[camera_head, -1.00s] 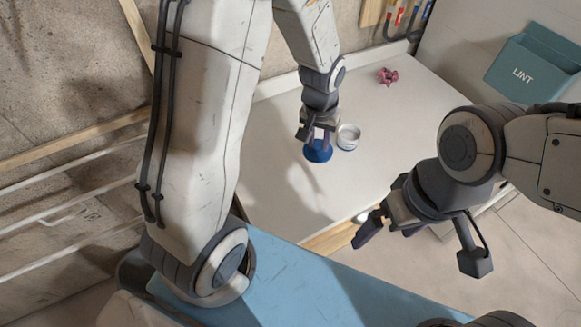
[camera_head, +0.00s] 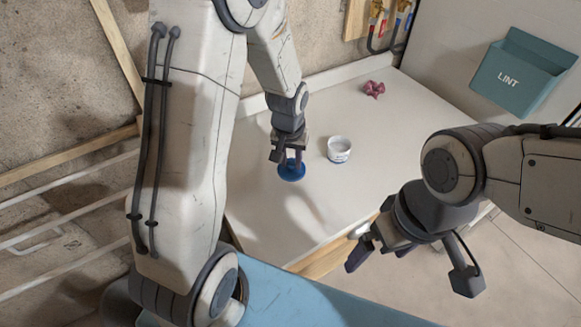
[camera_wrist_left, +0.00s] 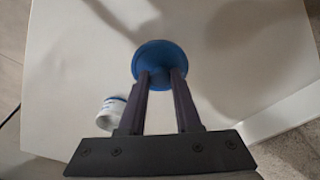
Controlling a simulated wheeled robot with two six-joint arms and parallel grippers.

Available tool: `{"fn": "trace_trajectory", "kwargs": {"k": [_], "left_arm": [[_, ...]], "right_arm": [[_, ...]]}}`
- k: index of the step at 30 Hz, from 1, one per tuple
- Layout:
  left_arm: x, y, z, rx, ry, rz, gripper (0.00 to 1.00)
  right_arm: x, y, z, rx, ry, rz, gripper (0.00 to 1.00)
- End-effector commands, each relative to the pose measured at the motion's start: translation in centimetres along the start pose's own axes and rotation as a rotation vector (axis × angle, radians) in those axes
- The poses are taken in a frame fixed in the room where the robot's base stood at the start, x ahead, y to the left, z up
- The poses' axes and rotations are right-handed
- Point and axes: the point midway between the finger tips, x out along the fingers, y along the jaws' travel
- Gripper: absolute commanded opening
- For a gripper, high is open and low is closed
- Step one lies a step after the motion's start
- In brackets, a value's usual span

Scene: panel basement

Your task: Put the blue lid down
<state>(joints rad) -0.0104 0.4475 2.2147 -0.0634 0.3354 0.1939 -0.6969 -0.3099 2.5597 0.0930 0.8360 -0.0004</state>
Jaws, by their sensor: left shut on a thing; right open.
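The blue lid (camera_head: 291,171) is a round disc at the white worktop, below my left gripper (camera_head: 289,160). In the left wrist view the lid (camera_wrist_left: 159,62) lies at the tips of the two fingers of my left gripper (camera_wrist_left: 162,78), which is shut on it. I cannot tell whether the lid touches the worktop. A white tub (camera_head: 339,149) with blue marking stands upright on the worktop, right of the lid and apart from it. The tub also shows in the left wrist view (camera_wrist_left: 110,114). My right gripper (camera_head: 374,248) is open and empty, in front of the worktop's right edge.
The white worktop (camera_head: 388,118) is clear around the lid and tub. A crumpled pink cloth (camera_head: 374,89) lies at the back. A teal LINT bin (camera_head: 523,72) hangs on the wall at the right. White rails (camera_head: 70,214) run along the left wall.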

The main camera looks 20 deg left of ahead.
Motion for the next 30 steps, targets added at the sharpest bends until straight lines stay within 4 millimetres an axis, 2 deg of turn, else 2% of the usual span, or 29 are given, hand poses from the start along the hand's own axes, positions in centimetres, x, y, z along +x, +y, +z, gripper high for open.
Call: {"fn": "trace_trajectory", "kwargs": {"k": [12, 20, 30], "left_arm": [[4.2, -0.3, 0.4, 0.002, -0.001, 0.001, 0.0], [4.3, -0.3, 0.4, 0.001, 0.001, 0.001, 0.0], [5.4, -0.3, 0.6, 0.001, 0.0, 0.001, 0.0]], "right_arm": [[-0.7, -0.1, 0.0, 0.0, 0.0, 0.0, 1.0], [-0.6, 0.0, 0.0, 0.0, 0.0, 0.0, 1.0], [0.3, 0.0, 0.0, 0.0, 0.0, 0.0, 1.0]]}}
